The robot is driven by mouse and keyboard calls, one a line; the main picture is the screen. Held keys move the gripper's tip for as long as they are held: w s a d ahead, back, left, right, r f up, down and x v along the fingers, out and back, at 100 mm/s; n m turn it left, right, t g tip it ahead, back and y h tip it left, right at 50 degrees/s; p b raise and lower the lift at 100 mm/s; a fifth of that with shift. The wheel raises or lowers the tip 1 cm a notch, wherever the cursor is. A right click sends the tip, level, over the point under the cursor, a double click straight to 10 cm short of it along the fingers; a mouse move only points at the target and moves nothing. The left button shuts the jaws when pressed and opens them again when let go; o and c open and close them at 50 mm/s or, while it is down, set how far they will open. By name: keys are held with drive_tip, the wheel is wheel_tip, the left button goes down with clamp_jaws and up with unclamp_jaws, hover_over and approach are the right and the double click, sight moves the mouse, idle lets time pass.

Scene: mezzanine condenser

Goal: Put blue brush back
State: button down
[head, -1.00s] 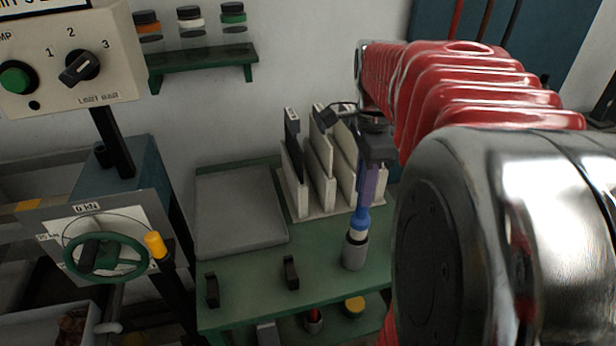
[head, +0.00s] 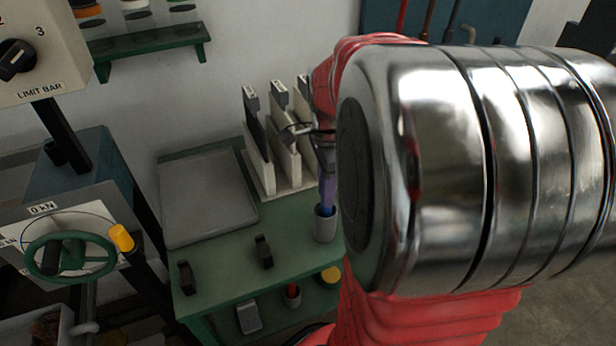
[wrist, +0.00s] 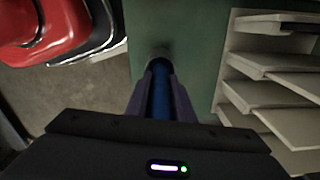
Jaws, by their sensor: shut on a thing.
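The blue brush (wrist: 160,92) is held upright between the two purple fingers of my gripper (wrist: 160,72). In the head view my gripper (head: 328,186) is partly hidden behind my arm, and a little of the blue brush (head: 325,210) shows just below the fingers. The brush's lower end is hidden inside the grey cup (head: 325,229), which stands on the green bench (head: 225,263). I cannot tell whether the brush touches the cup's bottom. In the wrist view the cup is mostly hidden behind the brush and fingers.
A rack of upright pale boards (head: 287,160) stands close behind the cup. A grey tray (head: 205,200) lies left, with two dark brackets (head: 263,251) along the bench front. A handwheel (head: 70,254) and control box (head: 40,60) are farther left.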

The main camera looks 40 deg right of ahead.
drive_tip(key=shift+f, duration=0.75)
drive_tip(key=c, duration=1.5)
unclamp_jaws()
drive_tip(key=shift+c, duration=0.2)
wheel_tip(320, 180, up, 12)
drive_tip(key=shift+a+r, duration=0.1)
drive_tip(key=s+a+f+n+t, duration=0.1)
drive_tip(key=s+a+n+t, duration=0.1)
drive_tip(key=a+n, duration=0.9)
drive_tip(key=s+a+f+n+t, duration=0.2)
drive_tip(key=a+n+t, duration=0.1)
drive_tip(key=a+n, duration=0.8)
drive_tip(key=shift+a+f+n+t, duration=0.25)
drive_tip(key=shift+n+t, duration=0.15)
drive_tip(key=shift+n, duration=0.2)
